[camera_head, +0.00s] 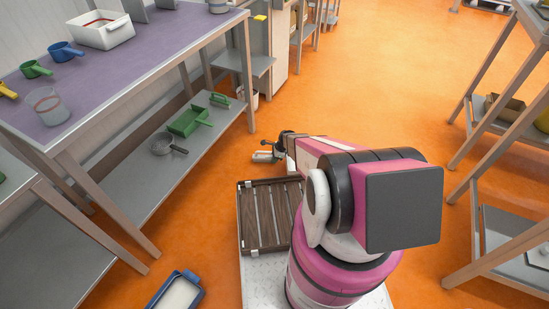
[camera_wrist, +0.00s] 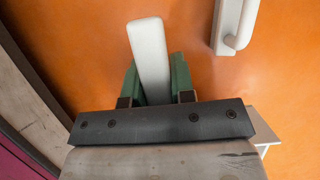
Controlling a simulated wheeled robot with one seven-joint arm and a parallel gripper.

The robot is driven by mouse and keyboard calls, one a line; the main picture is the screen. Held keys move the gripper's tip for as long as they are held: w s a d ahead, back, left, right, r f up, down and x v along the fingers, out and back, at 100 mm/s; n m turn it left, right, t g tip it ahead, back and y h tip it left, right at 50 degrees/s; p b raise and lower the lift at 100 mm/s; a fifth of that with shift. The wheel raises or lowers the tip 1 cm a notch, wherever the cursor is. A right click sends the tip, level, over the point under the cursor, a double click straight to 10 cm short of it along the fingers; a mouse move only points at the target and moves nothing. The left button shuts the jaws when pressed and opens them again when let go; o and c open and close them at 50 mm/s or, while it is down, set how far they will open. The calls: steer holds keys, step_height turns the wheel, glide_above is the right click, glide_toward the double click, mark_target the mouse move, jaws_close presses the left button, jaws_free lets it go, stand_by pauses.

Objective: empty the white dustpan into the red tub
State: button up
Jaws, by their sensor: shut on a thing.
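My gripper (camera_wrist: 152,80) shows in the wrist view with its green fingers shut on a flat white handle (camera_wrist: 149,50). The handle points away over the orange floor. It may be the dustpan's handle, but no pan shows with it in this view. In the head view my gripper (camera_head: 268,152) is low over the floor beyond my arm, small and partly hidden, and what it holds is hard to make out. I cannot make out a red tub in either view.
A purple-topped bench (camera_head: 130,70) at left holds a white tub (camera_head: 101,31), scoops and a clear jug (camera_head: 47,106). Its lower shelf (camera_head: 140,190) holds a green dustpan (camera_head: 188,121). A blue-rimmed tray (camera_head: 177,293) is on the floor. Open floor lies ahead. Racks stand at right.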

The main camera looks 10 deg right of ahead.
stand_by(0.5)
steer(key=shift+r, duration=1.45)
steer(key=shift+r, duration=4)
